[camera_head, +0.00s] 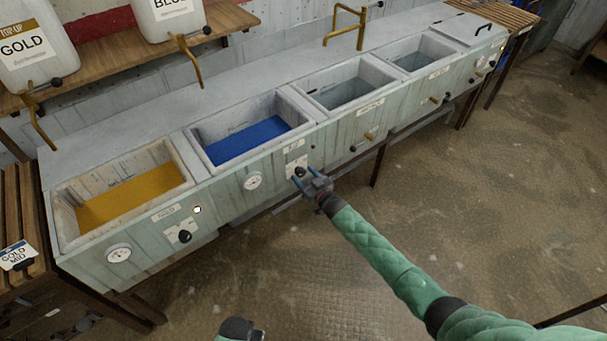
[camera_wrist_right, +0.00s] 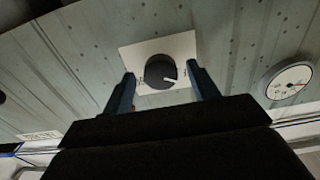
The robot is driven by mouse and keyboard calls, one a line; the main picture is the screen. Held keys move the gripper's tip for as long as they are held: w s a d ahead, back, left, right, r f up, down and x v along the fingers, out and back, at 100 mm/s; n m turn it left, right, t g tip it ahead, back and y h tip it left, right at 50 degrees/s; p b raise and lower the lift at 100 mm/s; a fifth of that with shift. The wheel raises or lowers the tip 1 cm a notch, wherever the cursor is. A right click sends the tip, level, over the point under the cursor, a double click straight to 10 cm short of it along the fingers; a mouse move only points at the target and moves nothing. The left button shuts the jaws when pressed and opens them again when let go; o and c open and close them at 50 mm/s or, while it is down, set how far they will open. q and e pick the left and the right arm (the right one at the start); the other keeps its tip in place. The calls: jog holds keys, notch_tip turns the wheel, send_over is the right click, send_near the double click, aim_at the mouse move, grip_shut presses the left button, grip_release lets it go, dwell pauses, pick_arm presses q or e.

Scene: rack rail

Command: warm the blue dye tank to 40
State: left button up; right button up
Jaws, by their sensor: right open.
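The blue dye tank (camera_head: 250,140) is the second basin from the left, with blue liquid in it. On its front panel are a round dial gauge (camera_head: 252,181) and a black knob (camera_head: 299,171) on a white plate. My right gripper (camera_head: 309,181) is open at the knob. In the wrist view its fingers (camera_wrist_right: 161,84) stand on either side of the knob, apart from it.
The gold tank (camera_head: 125,197) is at the left, with its own gauge (camera_head: 118,253) and knob (camera_head: 185,236). Two more basins (camera_head: 346,82) stand to the right. Brass taps (camera_head: 187,60) overhang the bench. The floor (camera_head: 470,170) in front is mostly clear.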

pick_arm(q)
jog(key=shift+s+f, duration=0.1)
jog(key=shift+f, duration=0.3)
pick_arm(e)
jog(key=shift+w+a, duration=0.25)
jog(key=shift+w, duration=0.05)
jog(key=shift+c, duration=0.2)
jog(key=c, duration=0.9)
